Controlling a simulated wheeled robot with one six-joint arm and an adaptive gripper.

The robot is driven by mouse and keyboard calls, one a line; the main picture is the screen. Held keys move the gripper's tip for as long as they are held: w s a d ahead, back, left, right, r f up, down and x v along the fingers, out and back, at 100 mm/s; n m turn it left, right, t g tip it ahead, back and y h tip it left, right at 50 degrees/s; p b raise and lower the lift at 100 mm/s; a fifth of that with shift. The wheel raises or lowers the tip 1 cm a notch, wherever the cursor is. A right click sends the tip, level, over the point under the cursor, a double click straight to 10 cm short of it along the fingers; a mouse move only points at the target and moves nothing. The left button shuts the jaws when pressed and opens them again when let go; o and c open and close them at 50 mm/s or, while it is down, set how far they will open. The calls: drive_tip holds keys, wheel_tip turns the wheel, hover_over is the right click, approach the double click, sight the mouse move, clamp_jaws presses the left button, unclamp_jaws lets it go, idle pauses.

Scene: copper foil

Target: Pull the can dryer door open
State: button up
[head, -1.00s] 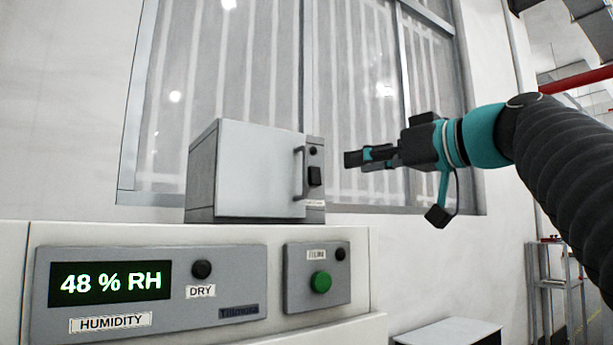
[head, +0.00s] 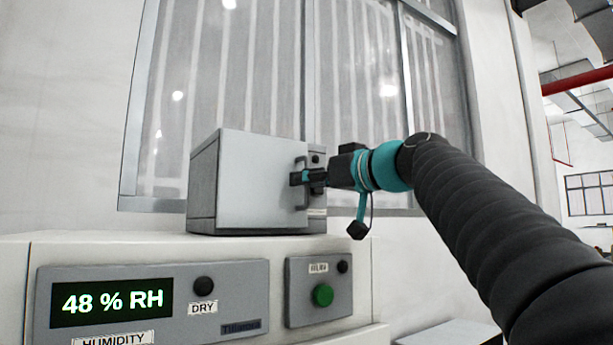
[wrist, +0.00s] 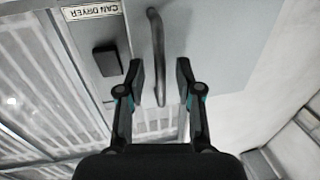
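The can dryer (head: 252,180) is a grey box on top of a white cabinet, and its flat door (head: 262,185) looks shut. The dark bar handle (head: 301,200) runs upright near the door's right edge, partly hidden by my gripper. My gripper (head: 300,178) is at the handle, coming from the right. In the wrist view my gripper (wrist: 159,75) is open, with one finger on each side of the handle (wrist: 158,50). A gap shows between the handle and each finger. The label CAN DRYER (wrist: 92,11) is upside down there.
The white cabinet (head: 330,245) carries a humidity display (head: 111,302) reading 48 % RH, a DRY knob (head: 203,286) and a green button (head: 322,295). A barred window (head: 240,80) is behind the dryer. A light-topped surface (head: 445,333) stands low at the right.

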drive_tip(key=shift+w+a, duration=0.2)
drive_tip(key=shift+a, duration=0.05)
clamp_jaws()
